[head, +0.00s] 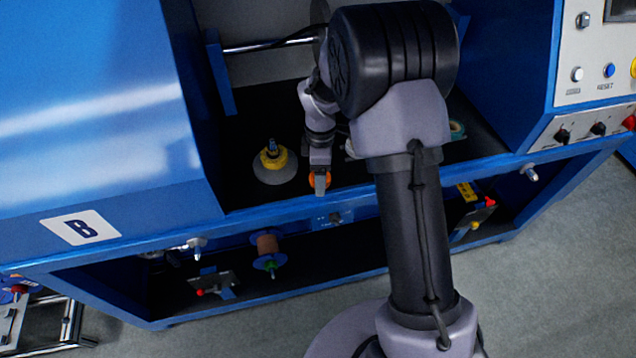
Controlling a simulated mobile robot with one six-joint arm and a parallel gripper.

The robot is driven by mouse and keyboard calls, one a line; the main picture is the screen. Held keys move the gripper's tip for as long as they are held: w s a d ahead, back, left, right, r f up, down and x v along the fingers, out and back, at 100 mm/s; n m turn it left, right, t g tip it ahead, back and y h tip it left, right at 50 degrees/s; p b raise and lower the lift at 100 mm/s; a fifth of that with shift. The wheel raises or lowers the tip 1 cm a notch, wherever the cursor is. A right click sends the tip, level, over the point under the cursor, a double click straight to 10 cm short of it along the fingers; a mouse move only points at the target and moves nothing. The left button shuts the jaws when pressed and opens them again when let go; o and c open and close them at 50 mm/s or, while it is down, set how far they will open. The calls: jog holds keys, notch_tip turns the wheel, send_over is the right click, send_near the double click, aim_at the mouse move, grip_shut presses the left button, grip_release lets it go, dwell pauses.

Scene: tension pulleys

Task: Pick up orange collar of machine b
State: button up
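Machine B is the blue cabinet with a white "B" label (80,227) at the left. The orange collar (312,180) shows at the front of its dark shelf, right at the end of my arm. My gripper (321,184) points down over the collar, and a grey finger covers the collar's middle. The view is too small to tell whether the fingers are closed on it, or whether the collar rests on the shelf.
A grey cone with a yellow collar (273,157) stands on the shelf left of my gripper. A greenish round part (457,130) sits partly hidden behind my arm. The blue front edge (285,213) runs below. A control panel (590,75) is at the right.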

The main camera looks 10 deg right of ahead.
jog(key=shift+w+f, duration=0.15)
jog(key=shift+f, duration=0.1)
jog(key=c, duration=1.4)
jog(key=shift+r+p, duration=0.45)
jog(key=shift+r, duration=0.15)
jog(key=shift+c, duration=0.3)
notch_tip(320, 180, up, 3)
jog(key=shift+f+p, duration=0.2)
jog(key=shift+p, duration=0.45)
jog(key=s+a+r+p, duration=0.1)
jog(key=s+p, duration=0.1)
jog(key=s, duration=1.4)
jog(key=shift+r, duration=0.15)
